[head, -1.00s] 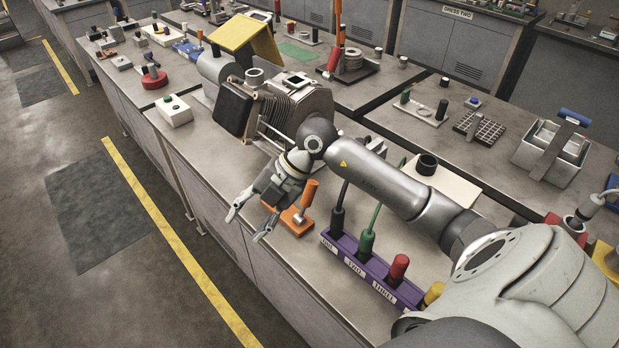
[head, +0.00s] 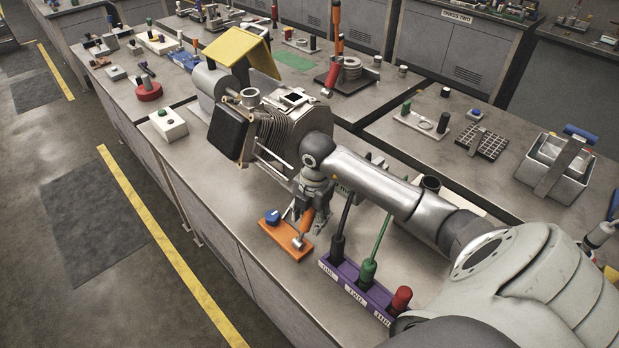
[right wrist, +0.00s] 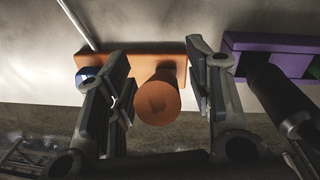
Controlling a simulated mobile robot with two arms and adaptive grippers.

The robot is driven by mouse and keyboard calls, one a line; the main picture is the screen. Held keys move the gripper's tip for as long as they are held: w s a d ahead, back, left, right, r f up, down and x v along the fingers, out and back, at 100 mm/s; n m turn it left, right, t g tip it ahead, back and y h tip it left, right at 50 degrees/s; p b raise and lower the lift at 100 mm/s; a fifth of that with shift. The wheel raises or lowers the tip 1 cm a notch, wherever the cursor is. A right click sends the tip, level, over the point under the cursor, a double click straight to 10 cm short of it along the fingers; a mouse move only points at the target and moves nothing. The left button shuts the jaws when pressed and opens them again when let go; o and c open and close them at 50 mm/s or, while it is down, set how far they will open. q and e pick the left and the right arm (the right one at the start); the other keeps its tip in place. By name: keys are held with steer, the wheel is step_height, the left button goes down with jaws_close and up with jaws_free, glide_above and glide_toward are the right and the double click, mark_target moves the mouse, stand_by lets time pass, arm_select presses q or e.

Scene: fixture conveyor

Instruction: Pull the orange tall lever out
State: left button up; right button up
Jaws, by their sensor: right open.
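The orange lever (head: 306,223) is a handle on a metal shank. It stands on an orange base plate (head: 272,233) near the front edge of the bench, beside a blue knob (head: 272,215). My right gripper (head: 308,213) points down over the lever, partly hiding the handle. In the right wrist view the round end of the lever (right wrist: 158,99) sits between the two spread fingers of the right gripper (right wrist: 158,62), with gaps on both sides. The orange plate (right wrist: 152,56) and blue knob (right wrist: 86,76) show behind. My left gripper is not in view.
A purple rack (head: 350,283) with black, green and red handles stands just right of the lever; it also shows in the right wrist view (right wrist: 240,50). A finned machine (head: 275,135) stands behind. A white button box (head: 168,122) is farther left. The bench front edge is close.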

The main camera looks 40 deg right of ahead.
steer(key=shift+w+f, duration=0.1)
steer(key=shift+f, duration=0.9)
jaws_close()
